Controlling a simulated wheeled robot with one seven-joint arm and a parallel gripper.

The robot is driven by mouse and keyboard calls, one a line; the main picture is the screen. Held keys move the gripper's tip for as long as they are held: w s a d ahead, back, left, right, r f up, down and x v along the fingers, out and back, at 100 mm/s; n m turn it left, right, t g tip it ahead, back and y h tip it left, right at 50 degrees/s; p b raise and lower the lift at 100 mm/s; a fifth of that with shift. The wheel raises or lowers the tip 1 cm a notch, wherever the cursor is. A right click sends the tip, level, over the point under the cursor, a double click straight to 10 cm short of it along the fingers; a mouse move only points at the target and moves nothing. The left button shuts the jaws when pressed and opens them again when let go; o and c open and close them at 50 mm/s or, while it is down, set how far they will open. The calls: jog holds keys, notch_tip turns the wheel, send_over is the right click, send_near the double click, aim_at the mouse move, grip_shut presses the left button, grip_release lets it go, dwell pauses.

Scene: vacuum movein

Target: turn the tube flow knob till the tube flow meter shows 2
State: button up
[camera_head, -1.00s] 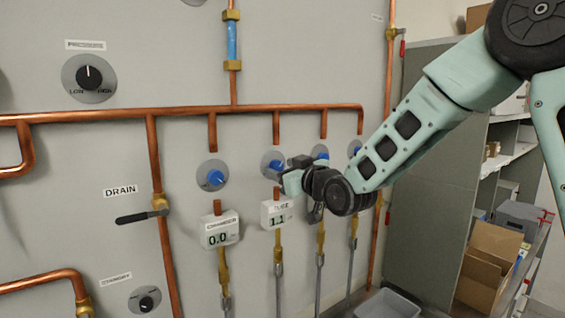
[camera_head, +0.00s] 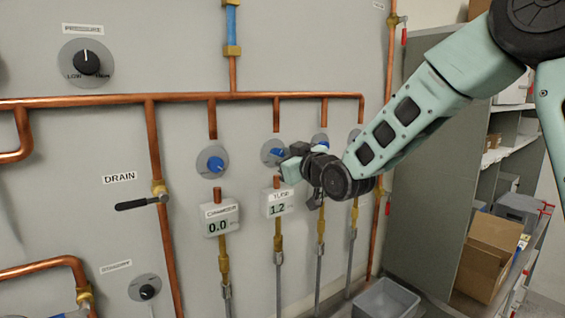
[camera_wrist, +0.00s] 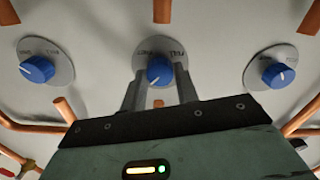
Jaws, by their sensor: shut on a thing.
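The tube flow knob (camera_wrist: 159,71) is blue, with a white mark, on a round grey plate. In the wrist view my gripper (camera_wrist: 159,82) has one finger on each side of this knob and is shut on it. In the head view the knob (camera_head: 277,154) is partly hidden behind my gripper (camera_head: 284,160). The tube flow meter (camera_head: 279,201) is a white box below the knob, and its display reads 1.2.
The chamber meter (camera_head: 219,217) reads 0.0 below another blue knob (camera_head: 215,164). More blue knobs stand close on both sides. Copper pipes (camera_head: 180,100) run across the panel. A grey bin (camera_head: 385,300) and shelves are at right.

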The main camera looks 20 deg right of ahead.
jog(key=shift+f+n+b, duration=0.1)
jog(key=shift+n+b, duration=6.7)
jog(key=shift+b, duration=3.95)
jog(key=o, duration=1)
jog(key=shift+c, duration=0.2)
